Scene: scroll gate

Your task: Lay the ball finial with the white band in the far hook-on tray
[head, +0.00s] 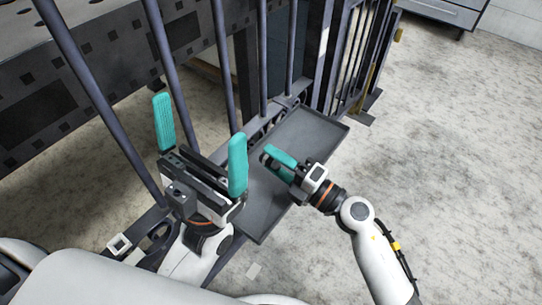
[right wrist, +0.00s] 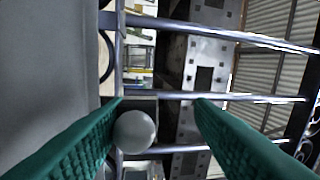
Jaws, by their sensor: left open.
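A pale grey ball (right wrist: 135,132), which looks like a ball finial, shows in the right wrist view between the finger pads of my right gripper (right wrist: 160,100), against or close to the left pad. I cannot make out a white band on it. The pads stand wide apart, with a gap right of the ball. In the head view my right gripper (head: 272,158) is over the dark grey tray (head: 311,132) along the gate; the ball is not discernible there. My left gripper (head: 200,143) is open and empty, left of the tray, in front of the bars.
The gate's dark upright bars (head: 222,65) run along the tray's left side, with scrollwork low down. A perforated dark metal table (head: 60,95) stands behind them. The concrete floor (head: 450,130) to the right is clear. A grey cabinet (head: 445,12) is at the top right.

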